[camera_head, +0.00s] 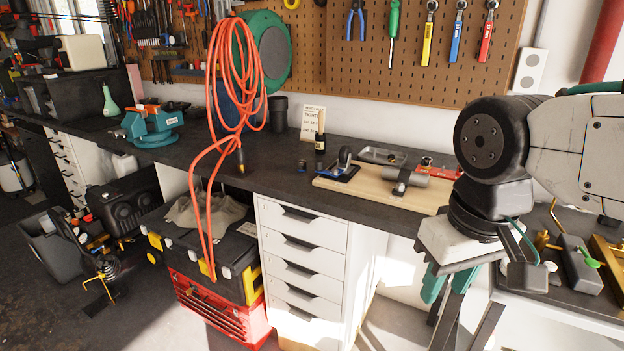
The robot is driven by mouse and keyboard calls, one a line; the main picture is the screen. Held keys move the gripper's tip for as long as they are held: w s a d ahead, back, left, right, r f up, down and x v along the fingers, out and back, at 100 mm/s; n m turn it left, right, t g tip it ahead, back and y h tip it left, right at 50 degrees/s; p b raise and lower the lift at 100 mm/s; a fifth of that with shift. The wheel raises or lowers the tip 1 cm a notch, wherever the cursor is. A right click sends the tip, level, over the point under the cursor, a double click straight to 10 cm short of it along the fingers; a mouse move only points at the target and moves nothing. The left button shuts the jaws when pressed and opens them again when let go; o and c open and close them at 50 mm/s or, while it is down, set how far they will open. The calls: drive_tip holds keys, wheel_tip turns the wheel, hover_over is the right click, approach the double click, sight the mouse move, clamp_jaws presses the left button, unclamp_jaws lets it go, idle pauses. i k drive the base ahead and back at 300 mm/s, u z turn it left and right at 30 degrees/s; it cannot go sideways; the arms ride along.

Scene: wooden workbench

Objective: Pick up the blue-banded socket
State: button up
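A small dark cylinder with a bluish band, which looks like the blue-banded socket (301,166), stands on the dark benchtop left of the wooden board. It is small in this view, so its details are hard to tell. My gripper (464,326) hangs at the lower right, in front of the bench and well to the right of the socket. Its fingers point down and stand apart, with nothing seen between them. The fingertips run near the bottom edge of the picture.
The wooden board (345,186) holds a hand plane, a grey cylinder (409,178) and a red level (440,170). An orange cable (205,165) hangs to the left. A teal vise (152,125) stands farther left.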

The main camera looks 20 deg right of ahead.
sight(302, 165)
drive_tip(key=u, duration=0.6)
drive_tip(key=i, duration=1.1)
drive_tip(key=z, duration=0.7)
drive_tip(key=i, duration=0.5)
drive_tip(key=z, duration=0.7)
